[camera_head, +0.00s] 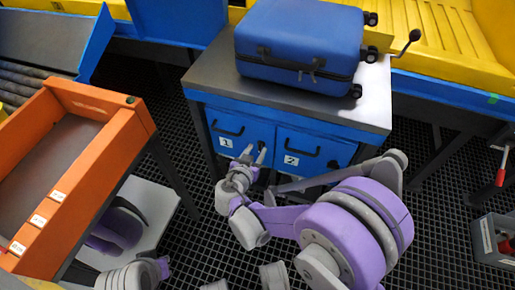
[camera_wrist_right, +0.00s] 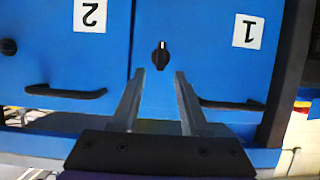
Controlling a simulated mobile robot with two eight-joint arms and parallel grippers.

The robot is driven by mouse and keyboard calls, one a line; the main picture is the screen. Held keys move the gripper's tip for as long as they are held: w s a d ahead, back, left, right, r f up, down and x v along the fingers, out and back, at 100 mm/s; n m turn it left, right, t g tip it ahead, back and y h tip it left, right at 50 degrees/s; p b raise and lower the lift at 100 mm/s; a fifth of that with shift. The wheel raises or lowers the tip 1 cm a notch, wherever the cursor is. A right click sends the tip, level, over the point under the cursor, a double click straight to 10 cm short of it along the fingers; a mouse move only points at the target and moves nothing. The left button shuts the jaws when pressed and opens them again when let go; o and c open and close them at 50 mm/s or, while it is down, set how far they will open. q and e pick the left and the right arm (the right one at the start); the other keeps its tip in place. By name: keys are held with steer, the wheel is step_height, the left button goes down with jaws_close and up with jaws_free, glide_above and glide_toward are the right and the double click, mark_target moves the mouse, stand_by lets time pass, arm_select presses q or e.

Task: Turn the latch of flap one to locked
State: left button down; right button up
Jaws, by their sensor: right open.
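Flap one (camera_head: 240,150) is a blue front panel with a "1" label and a dark handle. It looks closed. Its latch (camera_wrist_right: 161,55) is a small black knob with a white mark. In the right wrist view, which is upside down, the knob stands upright with the mark at its picture-top end. My right gripper (camera_head: 255,154) is in front of flap one near the latch. In the wrist view its two fingers (camera_wrist_right: 159,75) are open, with the knob just beyond the gap between the tips. I see no contact.
Flap two (camera_head: 307,152) is beside flap one, with its own black knob (camera_head: 333,164). A blue suitcase (camera_head: 300,45) lies on the grey cabinet top (camera_head: 215,75). An orange tray stand (camera_head: 140,125) is on the left. A grey bin (camera_head: 490,245) stands at right.

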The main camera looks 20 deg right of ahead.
mark_target(260, 146)
steer(key=shift+x, duration=1.25)
jaws_close()
